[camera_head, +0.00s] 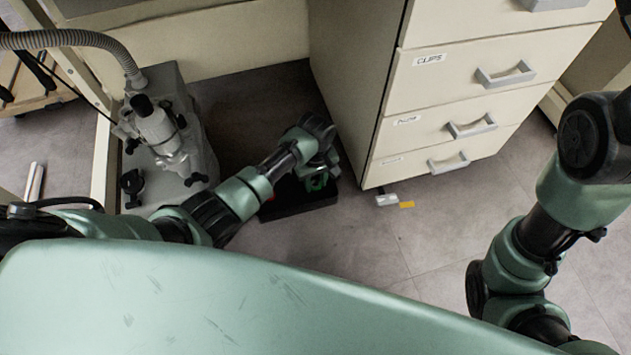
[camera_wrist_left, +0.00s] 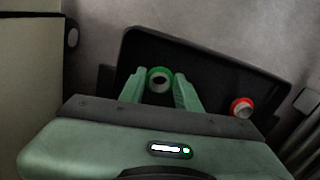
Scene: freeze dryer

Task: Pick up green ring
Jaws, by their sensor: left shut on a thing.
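The green ring (camera_wrist_left: 160,79) shows in the left wrist view between the two fingers of my left gripper (camera_wrist_left: 160,88), which is shut on it. The ring is at or just above a black tray (camera_wrist_left: 215,55); I cannot tell whether it still touches the tray. In the head view my left gripper (camera_head: 318,180) reaches down over the black tray (camera_head: 300,207) on the floor, and my wrist hides most of the ring. My right arm shows at the right of the head view, but its gripper is out of view.
A red ring (camera_wrist_left: 241,107) lies in the tray, right of my left gripper. A beige drawer cabinet (camera_head: 455,95) stands close right of the tray. A grey pump-like machine (camera_head: 160,140) stands to the left. Open floor (camera_head: 370,245) lies in front.

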